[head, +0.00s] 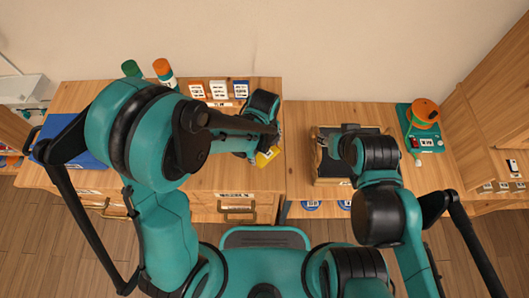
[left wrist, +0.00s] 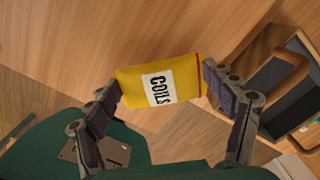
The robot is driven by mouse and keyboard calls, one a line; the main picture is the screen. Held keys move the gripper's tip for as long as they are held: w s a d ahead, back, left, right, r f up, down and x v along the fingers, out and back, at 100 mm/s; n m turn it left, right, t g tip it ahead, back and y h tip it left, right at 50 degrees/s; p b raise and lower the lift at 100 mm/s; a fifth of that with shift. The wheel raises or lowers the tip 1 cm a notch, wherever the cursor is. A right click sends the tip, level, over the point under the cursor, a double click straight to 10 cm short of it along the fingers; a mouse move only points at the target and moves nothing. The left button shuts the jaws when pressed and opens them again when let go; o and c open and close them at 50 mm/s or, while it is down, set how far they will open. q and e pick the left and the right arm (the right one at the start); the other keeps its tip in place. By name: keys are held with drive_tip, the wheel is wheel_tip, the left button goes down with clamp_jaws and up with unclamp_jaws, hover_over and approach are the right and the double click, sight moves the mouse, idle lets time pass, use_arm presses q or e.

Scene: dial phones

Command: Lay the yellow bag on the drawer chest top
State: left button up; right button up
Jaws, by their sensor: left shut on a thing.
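The yellow bag, labelled COILS (left wrist: 160,82), is pinched between the two fingers of my left gripper (left wrist: 163,90) in the left wrist view. In the head view only a yellow corner of the bag (head: 266,158) shows below my left gripper (head: 262,152). The wooden drawer chest top (head: 225,178) lies under and left of that gripper, near its right edge. Whether the bag touches the wood cannot be told. My right gripper (head: 338,146) is over the dark tray (head: 328,174); its fingers are mostly hidden by its own arm.
Several small labelled packets (head: 219,89) stand at the chest's back, with an orange-capped bottle (head: 164,71) and a green-capped one (head: 131,68) beside them. An orange dial phone (head: 424,112) is on a green mat at the right.

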use_arm(q)
drive_tip(key=shift+f, duration=0.85)
use_arm(e)
drive_tip(key=shift+f, duration=0.4)
use_arm(q)
drive_tip(key=shift+f, duration=0.1)
use_arm(e)
drive_tip(key=shift+f, duration=0.1)
use_arm(q)
drive_tip(key=o, duration=1.1)
drive_tip(key=shift+b, duration=0.3)
drive_tip(key=shift+c, duration=0.2)
drive_tip(key=shift+r+p, duration=0.25)
drive_tip(key=shift+p, duration=0.05)
wheel_tip(320, 180, up, 12)
drive_tip(key=p, duration=0.4)
drive_tip(key=s+a+r+n+t, duration=0.2)
drive_tip(key=a+r+n, duration=0.3)
drive_tip(key=n, duration=0.8)
drive_tip(key=s+a+r+n+t, duration=0.3)
drive_tip(key=a+r+n+t, duration=0.2)
drive_tip(key=a+n, duration=0.7)
drive_tip(key=shift+s+a+r+n, duration=0.25)
drive_tip(key=shift+s+r+n, duration=0.1)
drive_tip(key=shift+n, duration=0.65)
use_arm(e)
wheel_tip(320, 180, up, 4)
drive_tip(key=shift+r, duration=0.25)
